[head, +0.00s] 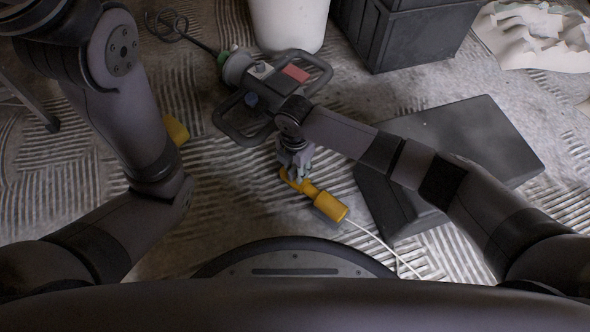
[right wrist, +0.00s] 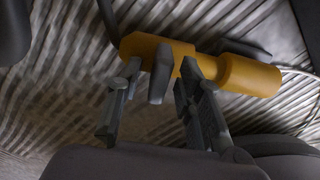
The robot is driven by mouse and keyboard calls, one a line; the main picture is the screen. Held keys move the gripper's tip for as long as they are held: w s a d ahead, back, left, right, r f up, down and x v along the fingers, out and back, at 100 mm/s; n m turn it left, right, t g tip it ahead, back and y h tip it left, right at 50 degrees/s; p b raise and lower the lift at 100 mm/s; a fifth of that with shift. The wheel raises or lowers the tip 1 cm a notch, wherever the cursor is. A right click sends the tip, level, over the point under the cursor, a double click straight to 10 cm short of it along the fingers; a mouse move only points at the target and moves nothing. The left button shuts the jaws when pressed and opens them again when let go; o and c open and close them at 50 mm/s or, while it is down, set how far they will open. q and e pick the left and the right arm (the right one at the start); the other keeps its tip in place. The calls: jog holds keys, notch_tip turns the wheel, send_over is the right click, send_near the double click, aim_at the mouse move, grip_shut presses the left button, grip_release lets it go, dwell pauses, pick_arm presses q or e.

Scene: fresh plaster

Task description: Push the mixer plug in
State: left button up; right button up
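A yellow connector (head: 330,206) lies on the floor in front of the mixer (head: 262,88), which has a black frame handle and a long stirring rod. In the right wrist view the yellow body (right wrist: 245,73) has a wide left part, a narrower neck and a thick right cylinder. I cannot tell whether it is two joined pieces or how deeply they are seated. My right gripper (head: 296,170) is at the connector's left part. In the wrist view its fingers (right wrist: 160,75) are apart, with a grey tab-like piece between them. My left gripper is out of view.
A white cord (head: 372,236) runs right from the connector. A dark flat block (head: 470,135) lies to the right. A white bucket (head: 290,22) and dark crate (head: 415,35) stand behind. Another yellow object (head: 176,130) is partly hidden by my left arm. The floor has ridged plaster.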

jog(key=shift+c, duration=0.2)
grip_shut()
dwell(0.7)
